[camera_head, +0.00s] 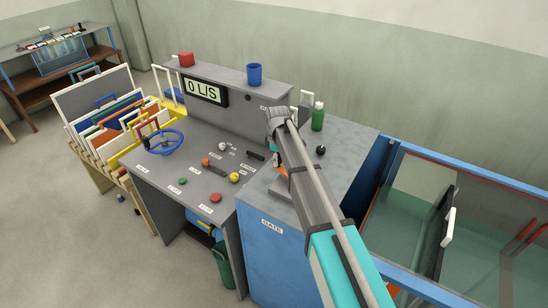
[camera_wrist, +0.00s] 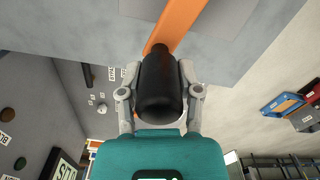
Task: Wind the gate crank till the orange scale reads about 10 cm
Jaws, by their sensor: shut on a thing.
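My gripper (camera_wrist: 160,72) is shut on a black, rounded crank handle (camera_wrist: 160,98) in the wrist view, one finger on each side of it. A flat orange bar (camera_wrist: 178,24) runs just beyond the handle; I cannot tell whether it is the crank arm or the scale. In the head view my arm hides the gripper and the handle. A bit of orange (camera_head: 283,171) shows beside my arm, above the blue cabinet marked GATE (camera_head: 272,227). No scale reading is legible in either view.
The control desk (camera_head: 205,180) with a blue handwheel (camera_head: 164,142) and several knobs lies left. A display (camera_head: 205,89) reads 0 L/S. A green bottle (camera_head: 318,119) and black knob (camera_head: 321,150) stand close to my arm. The glass flume (camera_head: 480,215) is at right.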

